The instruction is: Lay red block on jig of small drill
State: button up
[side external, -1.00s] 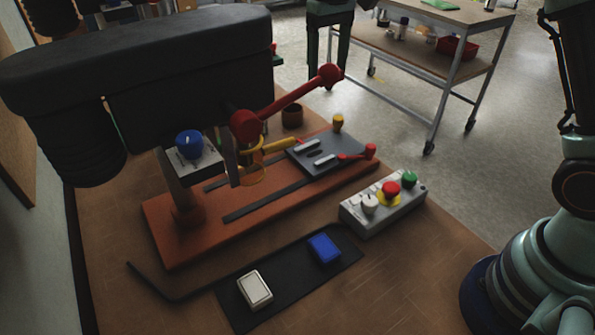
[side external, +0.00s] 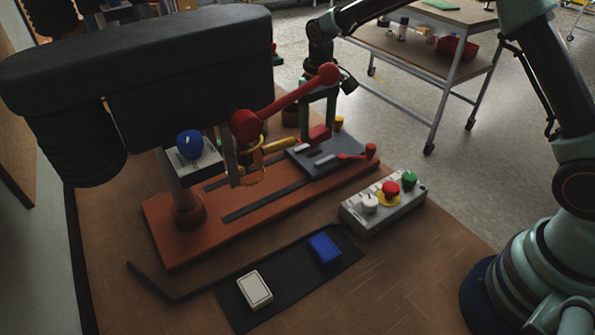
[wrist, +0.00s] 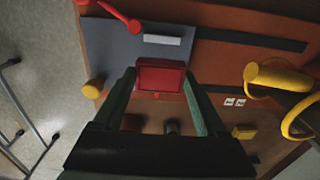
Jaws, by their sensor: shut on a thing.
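My gripper (side external: 318,116) is shut on the red block (side external: 319,134). In the side view it holds the block at the back edge of the grey jig plate (side external: 319,171); whether they touch is unclear. In the wrist view the red block (wrist: 160,75) sits between the fingertips and overlaps the near edge of the jig plate (wrist: 108,45). The jig has pale bars and a red-handled lever (side external: 358,155). It stands on the orange base (side external: 185,240) of the small drill, whose black head (side external: 190,70) hangs to the left.
A red feed lever (side external: 295,100) reaches toward my gripper, and a yellow ring guard (side external: 252,174) stands left of the jig. A button box (side external: 383,207) lies in front. A white block (side external: 255,289) and a blue block (side external: 324,248) rest on a black mat (side external: 290,285).

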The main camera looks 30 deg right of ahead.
aim_at(316, 155)
jog(key=shift+f, duration=2.3)
jog(key=shift+f, duration=0.15)
jog(key=o, duration=1.4)
